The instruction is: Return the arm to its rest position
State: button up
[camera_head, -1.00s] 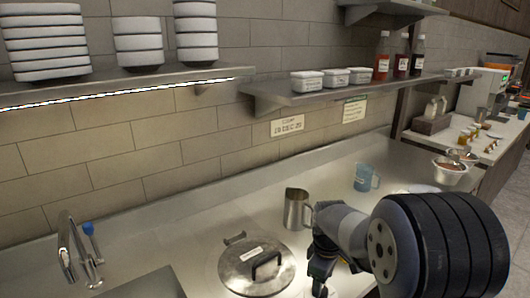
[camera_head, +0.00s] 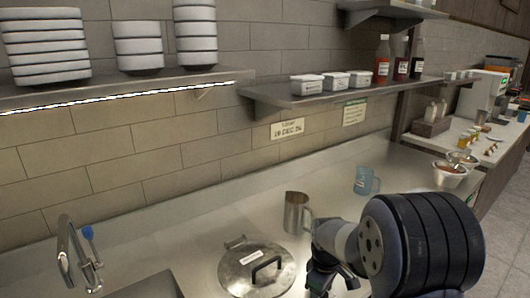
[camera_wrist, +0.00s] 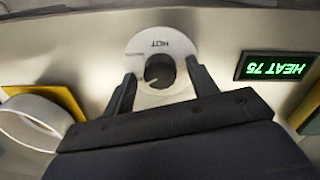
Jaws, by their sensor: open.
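In the head view my arm reaches over the counter at the lower right. My gripper (camera_head: 320,285) is low there, just right of the lidded well, and its fingertips are hard to make out.
A steel lid with a black handle (camera_head: 240,272) and a metal jug (camera_head: 296,212) stand close to my arm. A blue jug (camera_head: 364,180) is behind. A lit "HEAT 75" display (camera_wrist: 275,66) and a white ring-shaped rim (camera_wrist: 30,112) flank the gripper. A shelf (camera_head: 330,95) hangs above.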

jog(key=m, duration=1.1)
jog(key=shift+r+p, duration=0.1)
jog(key=shift+p, duration=0.25)
jog(key=m, duration=0.5)
jog(key=shift+m+g+p, duration=0.3)
jog(key=shift+m+g, duration=0.1)
jog(key=m+p, duration=0.1)
jog(key=m, duration=0.4)
jog(key=shift+m, duration=0.4)
jog(key=shift+w, duration=0.1)
jog(key=shift+r, duration=0.1)
